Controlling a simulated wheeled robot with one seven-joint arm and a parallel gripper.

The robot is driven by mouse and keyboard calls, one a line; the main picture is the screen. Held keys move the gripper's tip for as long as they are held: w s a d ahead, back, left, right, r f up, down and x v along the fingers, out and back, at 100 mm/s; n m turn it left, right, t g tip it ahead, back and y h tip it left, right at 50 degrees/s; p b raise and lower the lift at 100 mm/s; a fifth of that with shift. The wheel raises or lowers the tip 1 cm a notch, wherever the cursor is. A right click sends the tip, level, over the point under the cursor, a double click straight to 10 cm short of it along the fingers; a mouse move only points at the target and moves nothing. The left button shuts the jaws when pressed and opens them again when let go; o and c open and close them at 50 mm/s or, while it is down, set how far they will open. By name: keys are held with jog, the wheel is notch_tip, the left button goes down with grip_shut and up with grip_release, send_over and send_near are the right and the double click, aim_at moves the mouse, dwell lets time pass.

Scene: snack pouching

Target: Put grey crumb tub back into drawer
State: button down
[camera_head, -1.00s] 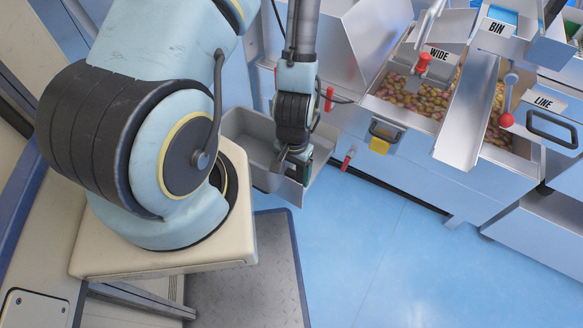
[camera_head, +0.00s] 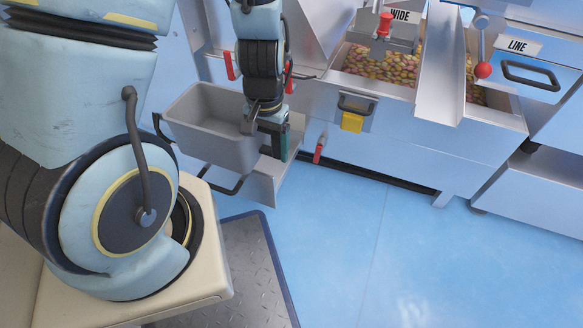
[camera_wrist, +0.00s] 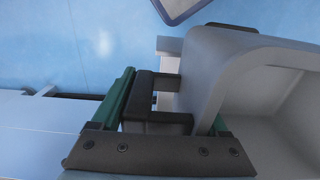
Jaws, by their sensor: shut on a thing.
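The grey crumb tub (camera_head: 205,135) is an open, upright box at the left front of the machine in the head view. My gripper (camera_head: 270,132) is shut on its right end, at a black handle-like piece. A paler drawer (camera_head: 270,183) shows under and right of the tub. The tub hides most of it, so I cannot tell whether they touch.
A red knob (camera_head: 319,148) sticks out just right of the drawer. A bin of snack pieces (camera_head: 385,68) and a yellow-tagged latch (camera_head: 352,122) are further right. The blue floor (camera_head: 350,230) is clear. A dark-edged metal plate (camera_head: 250,265) lies in front.

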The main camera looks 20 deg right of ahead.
jog(key=shift+w+d+f+b, duration=0.25)
jog(key=shift+w+d+b, duration=0.15)
jog(key=shift+b, duration=0.8)
jog(key=w+d+b, duration=0.2)
jog(key=w+d, duration=0.6)
jog(key=w, duration=0.1)
notch_tip(320, 180, down, 17)
jog(key=b, duration=0.9)
jog(key=shift+f, duration=0.15)
jog(key=shift+a, duration=0.1)
jog(key=shift+f+b, duration=0.3)
grip_release()
